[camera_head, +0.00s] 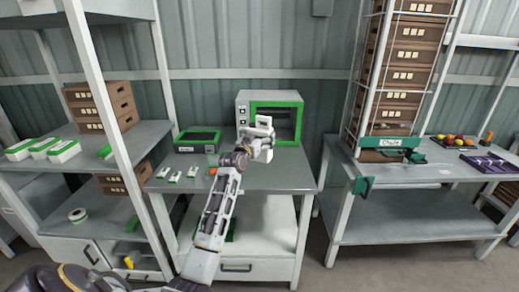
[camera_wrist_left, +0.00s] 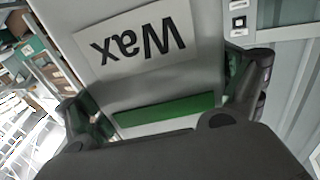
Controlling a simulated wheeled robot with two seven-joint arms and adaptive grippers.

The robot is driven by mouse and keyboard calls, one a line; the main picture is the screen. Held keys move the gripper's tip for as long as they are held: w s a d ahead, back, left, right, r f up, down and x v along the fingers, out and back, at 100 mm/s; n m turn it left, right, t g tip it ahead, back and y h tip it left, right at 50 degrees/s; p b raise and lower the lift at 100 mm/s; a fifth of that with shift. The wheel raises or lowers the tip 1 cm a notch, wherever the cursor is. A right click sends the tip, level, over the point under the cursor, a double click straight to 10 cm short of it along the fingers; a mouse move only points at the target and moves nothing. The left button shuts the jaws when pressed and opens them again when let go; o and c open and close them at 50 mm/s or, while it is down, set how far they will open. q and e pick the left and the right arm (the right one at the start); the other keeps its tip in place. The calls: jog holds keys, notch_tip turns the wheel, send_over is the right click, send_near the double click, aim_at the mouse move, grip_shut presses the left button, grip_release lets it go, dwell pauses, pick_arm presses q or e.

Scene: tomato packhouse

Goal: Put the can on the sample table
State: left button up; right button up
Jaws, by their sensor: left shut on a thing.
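The can (camera_head: 264,122) is pale, with a handle-like top in the head view. In the left wrist view the can (camera_wrist_left: 165,85) fills the space between the fingers and shows a "Wax" label and a green band. My left gripper (camera_head: 260,146) is shut on it, in front of the green-framed machine. The grey middle table (camera_head: 265,180) lies below the gripper; I take it as the sample table, though no name on it is readable. Whether the can touches the table is not clear. My right gripper is not in view.
On the middle table stand the green-framed machine (camera_head: 243,101), a dark green-edged box (camera_head: 197,146) and several small white-green items (camera_head: 176,177). Its front right is clear. A shelf rack (camera_head: 110,130) stands left. A chute (camera_head: 390,143) with stacked crates stands right.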

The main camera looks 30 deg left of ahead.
pick_arm(q)
jog(key=shift+f, duration=1.65)
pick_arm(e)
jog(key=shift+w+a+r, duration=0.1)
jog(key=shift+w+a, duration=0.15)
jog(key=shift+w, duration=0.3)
pick_arm(q)
jog(key=shift+f, duration=0.1)
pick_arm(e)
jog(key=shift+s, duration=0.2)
pick_arm(q)
jog(key=shift+f, duration=0.6)
notch_tip(320, 180, down, 3)
jog(key=shift+r+b, duration=0.15)
jog(key=shift+b, duration=0.25)
jog(key=shift+f, duration=0.45)
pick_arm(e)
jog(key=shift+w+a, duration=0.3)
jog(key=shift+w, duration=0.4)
